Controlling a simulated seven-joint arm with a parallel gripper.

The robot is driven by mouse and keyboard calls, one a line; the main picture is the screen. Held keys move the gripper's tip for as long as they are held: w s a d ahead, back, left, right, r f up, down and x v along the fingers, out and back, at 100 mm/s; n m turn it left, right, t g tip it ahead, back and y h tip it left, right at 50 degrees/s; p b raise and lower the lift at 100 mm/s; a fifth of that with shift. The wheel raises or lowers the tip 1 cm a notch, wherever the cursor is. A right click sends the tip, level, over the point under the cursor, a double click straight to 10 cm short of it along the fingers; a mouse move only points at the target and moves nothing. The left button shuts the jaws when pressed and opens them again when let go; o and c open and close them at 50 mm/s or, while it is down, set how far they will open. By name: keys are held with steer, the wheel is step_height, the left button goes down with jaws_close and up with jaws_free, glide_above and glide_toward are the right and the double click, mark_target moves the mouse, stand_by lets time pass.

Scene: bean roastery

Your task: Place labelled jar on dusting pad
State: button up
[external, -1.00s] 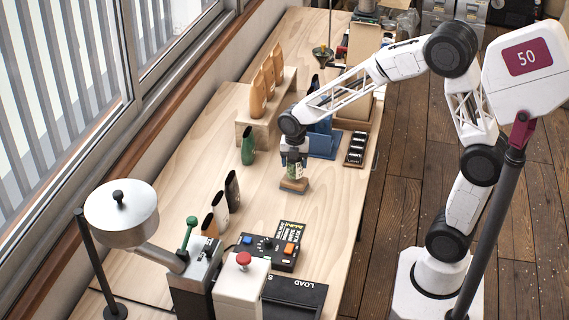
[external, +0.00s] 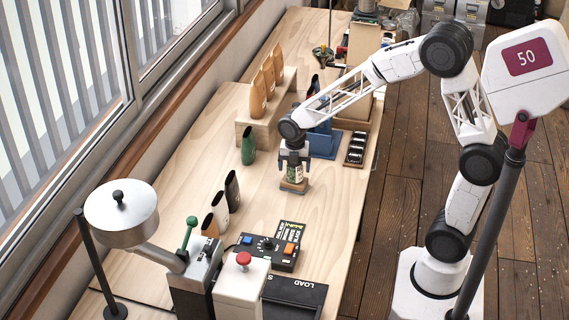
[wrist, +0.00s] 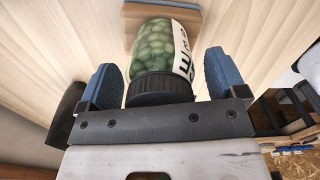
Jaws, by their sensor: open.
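The labelled jar (wrist: 157,50) is clear glass with green beans, a black lid and a white label with dark letters. In the external view the jar (external: 295,173) stands upright at the dusting pad (external: 294,187), a small brown block with a blue-grey layer. The pad also shows past the jar in the wrist view (wrist: 203,32). The jar appears to rest on the pad. My gripper (external: 295,162) is above it with its fingers on either side of the lid. In the wrist view my gripper (wrist: 163,80) is open, with gaps between the blue finger pads and the jar.
A blue holder (external: 323,143) and a black-slotted tray (external: 356,148) are behind the jar. The bench around the pad is clear.

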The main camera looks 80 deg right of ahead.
step_height(320, 180, up, 12)
steer(key=shift+r, duration=0.15)
stand_by(0.7)
stand_by(0.6)
steer(key=s+a+r+m+t, duration=0.1)
steer(key=s+a+m, duration=0.4)
steer(key=s, duration=0.4)
steer(key=s+a+r+m, duration=0.2)
steer(key=s+a+m, duration=0.4)
steer(key=s+m, duration=0.2)
steer(key=s+a+r+m+t, duration=0.1)
steer(key=s+a+m, duration=0.4)
steer(key=s, duration=0.6)
steer(key=shift+s+a+r+m+t, duration=0.3)
steer(key=shift+r+m, duration=0.3)
steer(key=shift+m, duration=0.4)
